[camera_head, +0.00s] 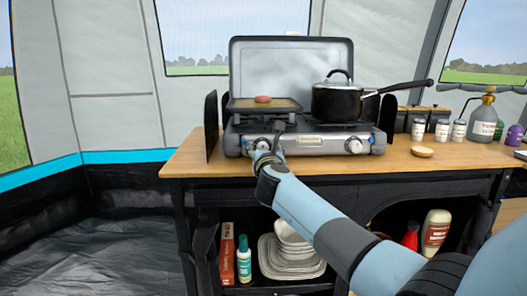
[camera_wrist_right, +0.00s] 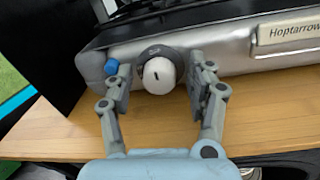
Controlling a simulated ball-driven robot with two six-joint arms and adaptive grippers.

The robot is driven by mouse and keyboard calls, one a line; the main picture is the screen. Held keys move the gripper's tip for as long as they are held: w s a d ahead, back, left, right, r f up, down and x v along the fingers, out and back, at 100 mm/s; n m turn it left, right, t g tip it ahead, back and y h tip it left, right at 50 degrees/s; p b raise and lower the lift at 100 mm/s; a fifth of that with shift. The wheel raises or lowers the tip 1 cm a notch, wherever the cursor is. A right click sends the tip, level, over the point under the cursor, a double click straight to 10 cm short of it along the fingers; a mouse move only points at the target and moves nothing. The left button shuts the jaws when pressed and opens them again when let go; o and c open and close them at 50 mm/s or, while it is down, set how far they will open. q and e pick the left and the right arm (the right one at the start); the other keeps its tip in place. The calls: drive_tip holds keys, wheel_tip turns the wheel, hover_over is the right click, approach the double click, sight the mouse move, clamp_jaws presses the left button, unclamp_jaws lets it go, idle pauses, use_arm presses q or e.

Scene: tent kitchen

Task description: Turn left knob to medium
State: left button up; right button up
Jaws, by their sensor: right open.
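A silver two-burner camping stove (camera_head: 318,138) stands on a wooden table, its lid raised. Its left knob (camera_wrist_right: 158,73), white with a short dark mark on a dark round base, shows in the right wrist view; in the head view my right gripper partly covers it. My right gripper (camera_wrist_right: 160,80) is open, with one finger on each side of the left knob; I cannot tell whether they touch it. In the head view the right gripper (camera_head: 267,152) is at the stove's front. The right knob (camera_head: 354,146) is clear. My left gripper is not in view.
A griddle with a reddish patty (camera_head: 263,99) sits on the left burner and a lidded black pot (camera_head: 345,102) on the right. A blue button (camera_wrist_right: 111,67) is beside the left finger. Jars and a spray bottle (camera_head: 482,120) stand right.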

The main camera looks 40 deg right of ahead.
drive_tip(key=c, duration=1.1)
drive_tip(key=shift+r+n+p, duration=0.2)
drive_tip(key=shift+n+p, duration=1.45)
drive_tip(key=shift+n, duration=0.15)
drive_tip(key=shift+c, duration=0.2)
drive_tip(key=n+p, duration=0.3)
drive_tip(key=n, duration=0.1)
drive_tip(key=shift+a, duration=0.1)
drive_tip(key=n+p, duration=0.2)
drive_tip(key=n, duration=0.1)
drive_tip(key=shift+f+n+g, duration=0.1)
drive_tip(key=shift+n+g, duration=0.3)
drive_tip(key=n+p, duration=0.2)
drive_tip(key=n, duration=0.1)
drive_tip(key=shift+n, duration=0.3)
drive_tip(key=n+p, duration=0.1)
drive_tip(key=n, duration=0.2)
drive_tip(key=shift+a+f, duration=0.1)
drive_tip(key=shift+f+n+p, duration=0.1)
drive_tip(key=shift+n+p, duration=0.55)
drive_tip(key=shift+n, duration=0.85)
drive_tip(key=shift+h, duration=0.3)
